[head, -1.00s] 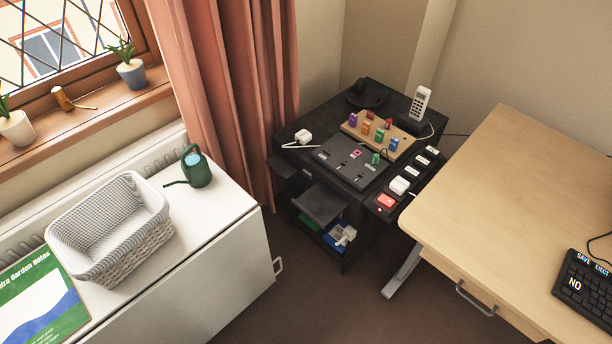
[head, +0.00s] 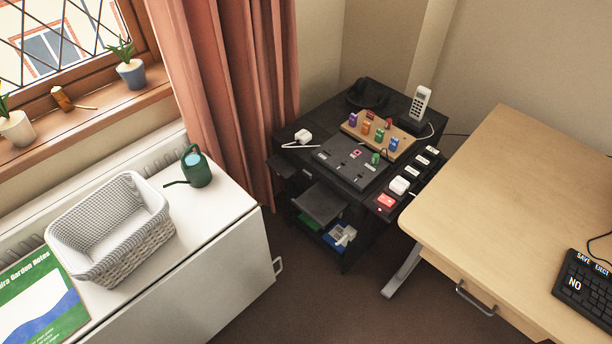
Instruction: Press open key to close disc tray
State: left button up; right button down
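A black keyboard (head: 583,290) lies at the right edge on the wooden desk. It is cut off by the frame; some keys carry white lettering that seems to read SAVE, EJECT and NO. A black cabinet (head: 375,225) stands in the corner. A dark flat panel (head: 320,205) juts from its front, and a smaller dark ledge (head: 281,166) juts from its left side. I cannot tell whether either is the disc tray. I cannot make out a key marked open. Neither of my grippers is in view.
On the cabinet are a grey control panel (head: 340,165), a wooden board with coloured blocks (head: 400,148), a white phone (head: 419,103) and a strip with a red switch (head: 387,201). A wicker basket (head: 150,240) and green watering can (head: 196,170) stand left. Much of the desk (head: 510,200) is clear.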

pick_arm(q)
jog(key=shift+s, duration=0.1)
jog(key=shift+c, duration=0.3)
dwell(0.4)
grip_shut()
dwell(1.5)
